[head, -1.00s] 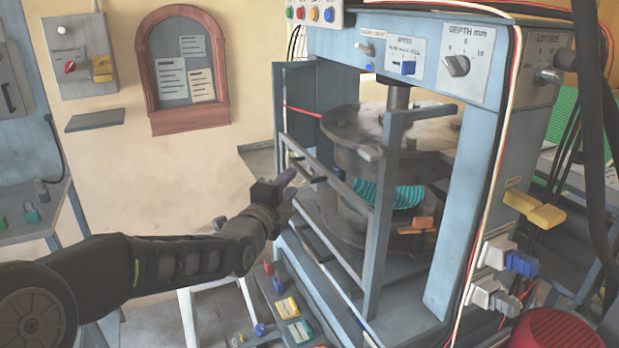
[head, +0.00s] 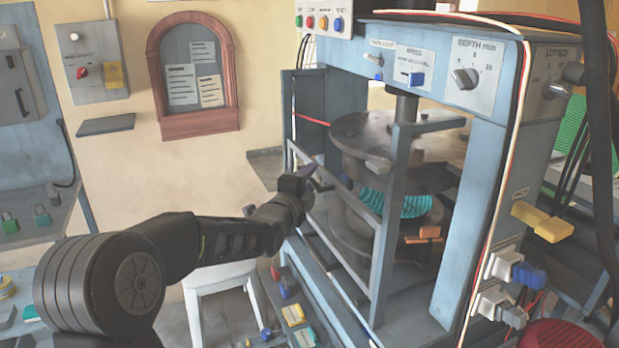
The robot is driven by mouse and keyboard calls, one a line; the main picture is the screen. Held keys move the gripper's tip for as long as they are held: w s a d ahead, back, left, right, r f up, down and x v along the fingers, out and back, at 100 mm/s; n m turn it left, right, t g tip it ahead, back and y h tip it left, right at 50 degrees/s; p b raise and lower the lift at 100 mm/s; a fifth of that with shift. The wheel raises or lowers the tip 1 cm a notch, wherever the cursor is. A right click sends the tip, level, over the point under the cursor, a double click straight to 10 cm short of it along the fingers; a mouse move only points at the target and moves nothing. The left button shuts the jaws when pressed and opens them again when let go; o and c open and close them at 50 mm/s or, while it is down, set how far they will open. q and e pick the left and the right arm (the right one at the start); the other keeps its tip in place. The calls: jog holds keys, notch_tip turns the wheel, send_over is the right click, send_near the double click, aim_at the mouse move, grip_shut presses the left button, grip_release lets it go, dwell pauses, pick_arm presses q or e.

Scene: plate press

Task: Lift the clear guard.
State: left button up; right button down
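The guard (head: 386,232) is a blue-grey frame across the front of the blue press (head: 487,175); its pane is clear, and the press plates (head: 395,150) and a teal ribbed piece (head: 402,203) show through it. The guard is down. My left gripper (head: 312,174) is at the left side of the guard, close to its slanting bar. I cannot tell if it touches the bar. Its fingers are small and partly hidden by the wrist, so their opening is unclear. My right gripper is not in the view.
A strip of coloured switches (head: 293,314) runs low in front of the press. A white stool (head: 224,284) stands left of it. Cables (head: 497,205) hang down the press's right column, beside a yellow handle (head: 542,220). A wall panel (head: 94,62) and noticeboard (head: 196,80) are at the back left.

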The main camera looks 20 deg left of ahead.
pick_arm(q)
jog(key=shift+c, duration=0.5)
grip_shut()
dwell(0.9)
